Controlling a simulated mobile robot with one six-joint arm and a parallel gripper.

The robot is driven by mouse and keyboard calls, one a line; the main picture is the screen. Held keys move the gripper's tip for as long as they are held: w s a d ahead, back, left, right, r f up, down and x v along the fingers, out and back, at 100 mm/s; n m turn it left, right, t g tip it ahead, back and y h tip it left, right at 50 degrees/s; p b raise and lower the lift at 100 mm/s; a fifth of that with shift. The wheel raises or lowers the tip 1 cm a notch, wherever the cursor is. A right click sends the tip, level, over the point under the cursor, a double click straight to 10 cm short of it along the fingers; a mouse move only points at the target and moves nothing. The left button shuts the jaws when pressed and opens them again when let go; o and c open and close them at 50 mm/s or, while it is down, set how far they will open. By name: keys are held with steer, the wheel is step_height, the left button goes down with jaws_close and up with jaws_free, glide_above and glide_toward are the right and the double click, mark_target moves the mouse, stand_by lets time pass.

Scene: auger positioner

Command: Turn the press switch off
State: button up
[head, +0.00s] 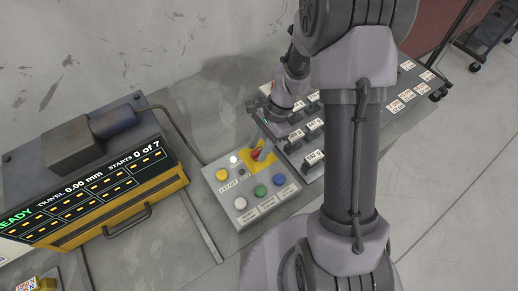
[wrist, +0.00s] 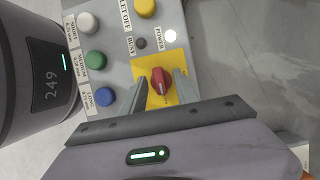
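The press switch is a red rotary knob (wrist: 160,80) on a yellow plate (wrist: 151,62), set in a grey control box (wrist: 117,20). In the head view the knob (head: 257,153) is at the back right of the box (head: 229,204), partly behind my gripper. My gripper (wrist: 160,77) is open, with one finger on each side of the knob and a visible gap on both sides. In the head view my gripper (head: 259,142) reaches down to the knob from behind. The white power lamp (wrist: 170,36) is bright; the busy lamp (wrist: 141,43) is dark.
Yellow, white, green (head: 260,191) and blue (head: 279,180) buttons sit close to the knob. A machine with a display (head: 85,190) reading READY, 0.00 mm and 0 of 7 starts stands left. Labelled black blocks (head: 315,157) stand right, behind my arm.

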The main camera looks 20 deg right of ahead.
jaws_close()
steer(key=shift+n+p, duration=0.3)
steer(key=n+g+p, duration=0.1)
steer(key=n+p, duration=0.1)
steer(key=shift+w+r+n, duration=0.1)
steer(key=shift+r+n, duration=0.05)
steer(key=shift+n, duration=0.15)
steer(key=n+g+h+p, duration=0.1)
steer(key=n, duration=0.1)
steer(key=n+p, duration=0.2)
steer(key=n, duration=0.1)
steer(key=shift+w+a+n+g+h, duration=0.1)
steer(key=shift+a+n+g+h, duration=0.05)
steer(key=shift+n+g+h, duration=0.2)
steer(key=n+h+p, duration=0.1)
steer(key=n, duration=0.1)
steer(key=n+h+p, duration=0.1)
steer(key=n, duration=0.1)
steer(key=shift+a+g, duration=0.15)
steer(key=shift+g, duration=0.1)
steer(key=shift+n+h+p, duration=0.75)
steer(key=shift+n+p, duration=0.3)
steer(key=shift+n, duration=1.4)
